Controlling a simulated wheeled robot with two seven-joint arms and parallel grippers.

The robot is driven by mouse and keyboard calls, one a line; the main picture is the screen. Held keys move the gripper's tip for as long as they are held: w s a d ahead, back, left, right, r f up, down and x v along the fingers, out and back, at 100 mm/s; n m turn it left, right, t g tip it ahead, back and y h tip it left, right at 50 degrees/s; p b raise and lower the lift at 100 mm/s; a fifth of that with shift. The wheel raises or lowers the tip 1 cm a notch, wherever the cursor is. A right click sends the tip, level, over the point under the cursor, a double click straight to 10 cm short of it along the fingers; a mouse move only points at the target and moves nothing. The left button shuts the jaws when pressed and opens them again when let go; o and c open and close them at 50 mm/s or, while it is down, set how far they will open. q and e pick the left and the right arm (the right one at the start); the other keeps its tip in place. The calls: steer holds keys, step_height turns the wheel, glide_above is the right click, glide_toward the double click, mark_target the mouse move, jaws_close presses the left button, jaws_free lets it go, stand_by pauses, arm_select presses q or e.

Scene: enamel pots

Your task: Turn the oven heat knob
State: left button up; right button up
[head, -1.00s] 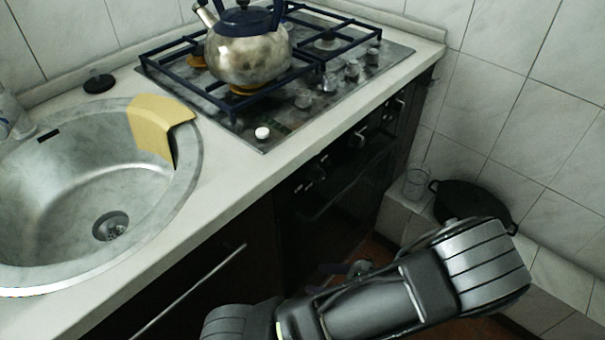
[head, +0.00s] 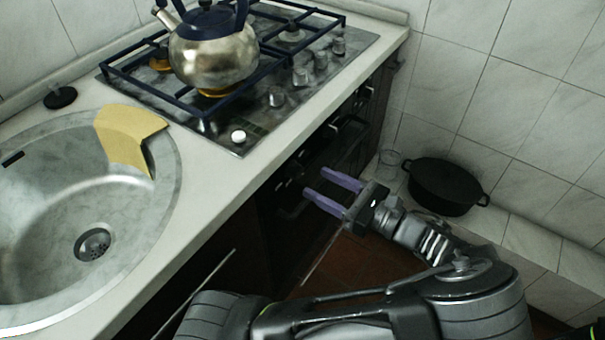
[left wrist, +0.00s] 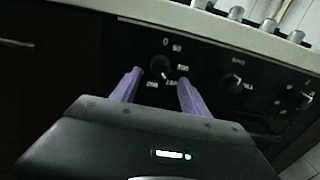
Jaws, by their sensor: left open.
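The black oven (head: 325,155) is built in under the counter, with dark knobs on its front panel. In the left wrist view, one round black heat knob (left wrist: 160,67) with white marks around it shows between my fingertips. A second knob (left wrist: 231,84) and a third knob (left wrist: 301,100) sit further right. My left gripper (head: 313,182) is open, its two purple fingers pointing at the oven front; it also shows in the left wrist view (left wrist: 160,77). Whether the fingers touch the knob, I cannot tell. My right gripper is in no view.
Above the oven, a gas hob (head: 258,118) with metal knobs carries a steel kettle (head: 213,55). A sink (head: 50,215) with a yellow cloth-like piece (head: 128,133) lies left. A black pot (head: 445,187) and a glass (head: 389,164) stand on the right ledge.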

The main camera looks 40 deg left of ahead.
mark_target(301, 174)
arm_select(q)
steer(key=a, duration=0.5)
steer(key=shift+a, duration=0.3)
steer(key=shift+c, duration=0.5)
jaws_close()
